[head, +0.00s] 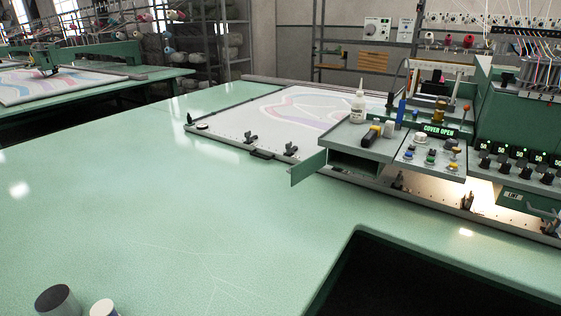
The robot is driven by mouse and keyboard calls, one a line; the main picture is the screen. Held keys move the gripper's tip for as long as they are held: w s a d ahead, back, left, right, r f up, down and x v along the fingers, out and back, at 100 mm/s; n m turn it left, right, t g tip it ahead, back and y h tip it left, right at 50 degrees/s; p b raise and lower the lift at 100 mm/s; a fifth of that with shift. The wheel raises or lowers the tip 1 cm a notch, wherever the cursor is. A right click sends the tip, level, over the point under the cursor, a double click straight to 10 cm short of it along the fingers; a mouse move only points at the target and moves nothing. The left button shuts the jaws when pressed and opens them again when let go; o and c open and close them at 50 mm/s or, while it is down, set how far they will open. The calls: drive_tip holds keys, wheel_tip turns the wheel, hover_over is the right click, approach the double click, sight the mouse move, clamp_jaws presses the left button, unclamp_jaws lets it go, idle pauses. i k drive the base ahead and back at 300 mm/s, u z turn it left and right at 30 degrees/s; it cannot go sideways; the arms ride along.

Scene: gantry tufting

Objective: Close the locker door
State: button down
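The locker is a small green-grey box (362,164) under the left end of the control console. Its front is open and the inside is dark. The locker door (308,167) is a flat green panel standing open at the left side of the opening, swung out toward the viewer over the table. A display (438,131) on the console reads "COVER OPEN". My gripper is not in view.
The green table (200,220) is wide and clear before the door. A dark cutout (430,280) lies at front right. Two short cylinders (57,302) show at bottom left.

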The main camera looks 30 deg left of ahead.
sight(299, 171)
drive_tip(key=u, duration=0.05)
drive_tip(key=i, duration=1)
drive_tip(key=u, duration=1.65)
